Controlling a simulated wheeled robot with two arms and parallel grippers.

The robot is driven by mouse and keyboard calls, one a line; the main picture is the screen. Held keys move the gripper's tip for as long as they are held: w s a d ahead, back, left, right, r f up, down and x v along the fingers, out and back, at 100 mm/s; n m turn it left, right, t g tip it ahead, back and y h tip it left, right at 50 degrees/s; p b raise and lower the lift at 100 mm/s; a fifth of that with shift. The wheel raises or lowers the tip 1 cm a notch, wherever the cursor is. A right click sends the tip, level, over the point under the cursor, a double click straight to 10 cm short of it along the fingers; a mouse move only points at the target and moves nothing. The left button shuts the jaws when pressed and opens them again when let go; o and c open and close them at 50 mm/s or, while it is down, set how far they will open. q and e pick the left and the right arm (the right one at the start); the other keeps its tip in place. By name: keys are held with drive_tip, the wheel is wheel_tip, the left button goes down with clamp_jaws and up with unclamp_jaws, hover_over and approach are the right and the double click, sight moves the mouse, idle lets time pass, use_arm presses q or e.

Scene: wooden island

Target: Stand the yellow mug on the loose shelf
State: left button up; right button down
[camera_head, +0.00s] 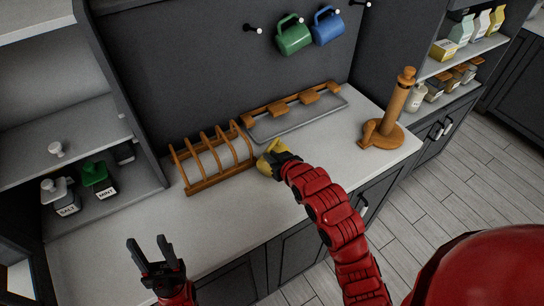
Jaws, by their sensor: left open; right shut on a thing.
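The yellow mug (265,165) is at the middle of the counter, beside the right end of the wooden rack. My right gripper (278,160) is shut on it and hides part of it. I cannot tell whether the mug touches the counter. My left gripper (152,252) is open and empty above the counter's front left. I cannot tell whether this board is the loose one.
A slotted wooden rack (205,183) and a grey tray with wooden parts (330,105) stand at the back. A wooden holder (397,105) stands right. Green (293,37) and blue (327,28) mugs hang on pegs. A salt jar (60,198) and green mint jar (96,178) stand below the left board.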

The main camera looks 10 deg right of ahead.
drive_tip(key=c, duration=0.9)
unclamp_jaws()
drive_tip(key=shift+r, duration=0.15)
drive_tip(key=shift+s+d, duration=0.1)
drive_tip(key=shift+s, duration=0.25)
drive_tip(key=p+v, duration=1)
drive_tip(key=v, duration=0.1)
drive_tip(key=shift+s+r, duration=0.15)
drive_tip(key=shift+r, duration=0.05)
